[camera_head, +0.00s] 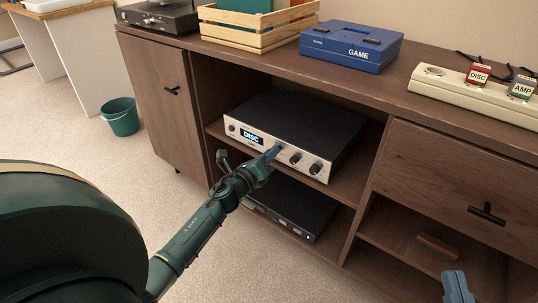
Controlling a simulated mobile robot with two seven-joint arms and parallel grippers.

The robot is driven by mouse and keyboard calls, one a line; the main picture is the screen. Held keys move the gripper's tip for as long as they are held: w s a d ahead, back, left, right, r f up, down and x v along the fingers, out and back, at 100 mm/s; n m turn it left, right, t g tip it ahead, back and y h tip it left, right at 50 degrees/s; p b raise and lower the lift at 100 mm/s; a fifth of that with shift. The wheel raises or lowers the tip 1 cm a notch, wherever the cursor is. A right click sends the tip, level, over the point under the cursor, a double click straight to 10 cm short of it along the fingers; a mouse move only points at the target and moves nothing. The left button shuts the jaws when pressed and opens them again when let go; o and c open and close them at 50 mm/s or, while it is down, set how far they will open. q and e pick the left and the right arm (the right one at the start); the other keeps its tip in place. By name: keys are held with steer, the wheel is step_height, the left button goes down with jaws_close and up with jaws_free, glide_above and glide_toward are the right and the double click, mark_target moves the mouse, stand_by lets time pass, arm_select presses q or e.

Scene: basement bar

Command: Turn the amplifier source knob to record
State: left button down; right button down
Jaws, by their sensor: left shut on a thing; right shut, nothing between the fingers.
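The amplifier (318,131) is a black box with a silver front, standing on the upper shelf of the open cabinet bay. Its small display (251,135) reads DISC. Two dark knobs show on the right of its front, one (295,158) nearer the middle and one (316,168) at the right end. My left gripper (274,152) is at the front, left of these knobs, shut on a knob that its fingers mostly hide. The knob's pointer cannot be seen. My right gripper (456,285) is at the bottom right, shut and empty, away from the amplifier.
A second black device (290,208) sits on the shelf below. On the cabinet top are a turntable (158,14), a wooden crate (262,38), a blue GAME box (351,46) and a cream power strip (452,89) with DISC and AMP plugs. A drawer (455,185) is closed at right.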

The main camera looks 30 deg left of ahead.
arm_select(q)
steer(key=shift+n, duration=0.3)
steer(key=n+p, duration=0.3)
steer(key=n, duration=0.2)
steer(key=n+p, duration=0.3)
steer(key=n, duration=0.2)
steer(key=shift+n+g+h, duration=0.3)
steer(key=shift+n, duration=0.1)
arm_select(e)
steer(key=shift+s+d+n+g+h, duration=0.2)
steer(key=shift+d+n+g+h, duration=0.1)
steer(key=shift+d+n+h, duration=0.25)
steer(key=shift+f, duration=0.2)
arm_select(q)
steer(key=c, duration=1.3)
jaws_free()
arm_select(e)
steer(key=shift+r, duration=0.3)
